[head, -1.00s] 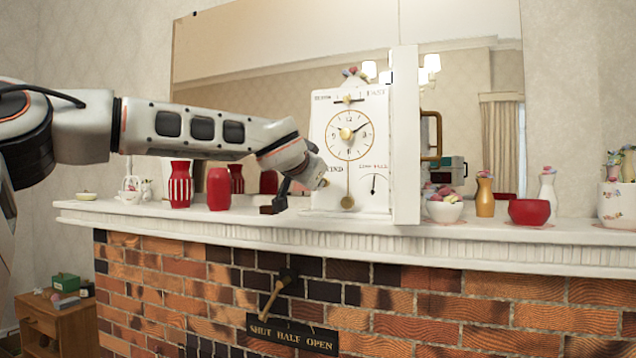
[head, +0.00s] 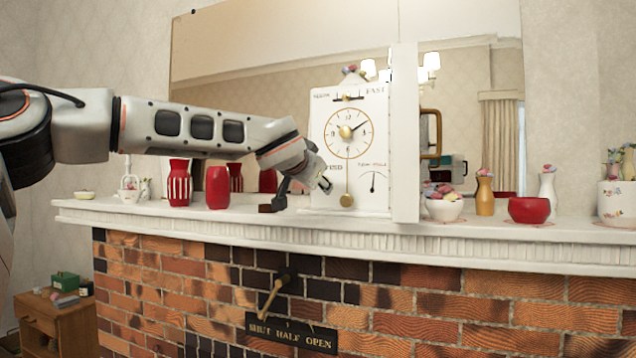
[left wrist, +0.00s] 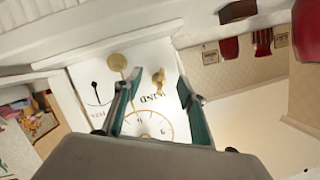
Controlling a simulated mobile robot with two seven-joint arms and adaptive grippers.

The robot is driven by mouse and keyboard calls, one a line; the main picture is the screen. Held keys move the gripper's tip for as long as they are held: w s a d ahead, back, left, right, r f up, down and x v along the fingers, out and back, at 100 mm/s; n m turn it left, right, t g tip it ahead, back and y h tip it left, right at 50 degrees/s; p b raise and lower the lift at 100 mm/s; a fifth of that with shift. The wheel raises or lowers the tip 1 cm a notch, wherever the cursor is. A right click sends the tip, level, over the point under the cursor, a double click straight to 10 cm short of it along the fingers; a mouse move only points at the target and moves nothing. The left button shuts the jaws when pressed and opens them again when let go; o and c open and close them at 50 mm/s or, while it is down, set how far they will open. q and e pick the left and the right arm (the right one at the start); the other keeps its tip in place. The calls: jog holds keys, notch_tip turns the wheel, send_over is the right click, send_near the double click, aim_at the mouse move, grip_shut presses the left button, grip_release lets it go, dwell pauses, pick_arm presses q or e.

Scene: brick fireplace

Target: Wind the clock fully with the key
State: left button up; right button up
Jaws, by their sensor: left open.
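The white clock (head: 375,150) stands on the mantel with a round dial, a brass pendulum and the word WIND at its lower left. It also fills the middle of the left wrist view (left wrist: 150,60). A brass key (left wrist: 159,78) sits at the clock front beside WIND; whether it is seated in a hole is unclear. My left gripper (head: 322,184) is at the clock's lower left. In the left wrist view its open fingers (left wrist: 158,88) lie on either side of the key, with gaps visible. My right gripper is out of view.
A white upright panel (head: 405,135) stands at the clock's right edge. Red vases (head: 218,188) are left of my gripper, under my arm. A flower bowl (head: 444,210), an orange vase (head: 485,197) and a red bowl (head: 529,211) are to the right on the mantel (head: 470,235).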

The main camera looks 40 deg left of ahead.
pick_arm(q)
jog(key=s+d, duration=0.1)
jog(key=s, duration=0.5)
jog(key=shift+s+d+p, duration=0.35)
jog(key=shift+s, duration=0.05)
dwell(0.5)
